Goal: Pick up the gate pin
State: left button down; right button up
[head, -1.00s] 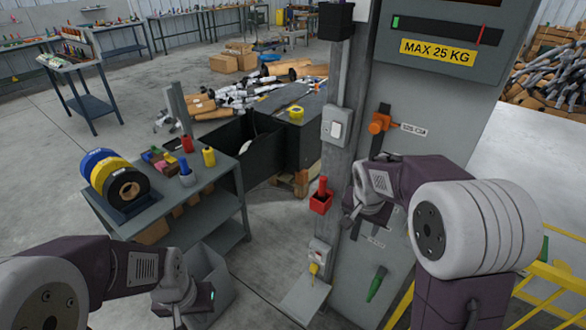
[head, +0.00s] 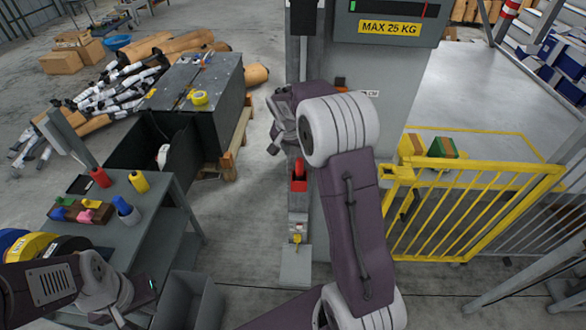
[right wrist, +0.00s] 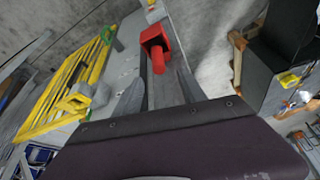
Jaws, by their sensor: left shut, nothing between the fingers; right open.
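A red handle, which looks like the gate pin (head: 298,166), stands upright in a red holder (head: 298,186) on the front of the grey column. In the right wrist view the red pin (right wrist: 158,62) and its holder (right wrist: 152,36) show just beyond my fingers. My right gripper (head: 274,146) is open and empty, above and a little left of the pin in the head view. In the right wrist view my right gripper (right wrist: 157,85) has its two fingers either side of the line to the pin. My left gripper (head: 140,305) is shut and empty at the lower left.
The yellow gate (head: 478,205) stands right of the column. A grey bench (head: 150,225) with yellow and blue rolls, a small tray and bottles is at the left. A grey bin (head: 188,300) stands below it. A dark crate (head: 200,100) is behind. Floor between bench and column is clear.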

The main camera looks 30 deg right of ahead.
aim_at(299, 161)
jog(key=p+x, duration=0.1)
jog(key=x, duration=0.2)
jog(key=shift+f, duration=0.1)
jog(key=shift+w+d+f, duration=0.1)
jog(key=shift+d+f, duration=0.05)
jog(key=shift+f, duration=0.05)
jog(key=shift+d+f, duration=0.15)
jog(key=shift+f, duration=0.05)
jog(key=x, duration=0.1)
jog(key=p+x, duration=0.2)
jog(key=x, duration=0.1)
jog(key=shift+s+f, duration=0.1)
jog(key=shift+s, duration=0.2)
jog(key=shift+w+f, duration=0.3)
jog(key=shift+f, duration=0.15)
jog(key=shift+s, duration=0.15)
grip_shut()
pick_arm(q)
jog(key=r, duration=0.3)
jog(key=shift+s+d+r, duration=0.1)
jog(key=shift+d+r, duration=0.05)
jog(key=shift+d, duration=0.05)
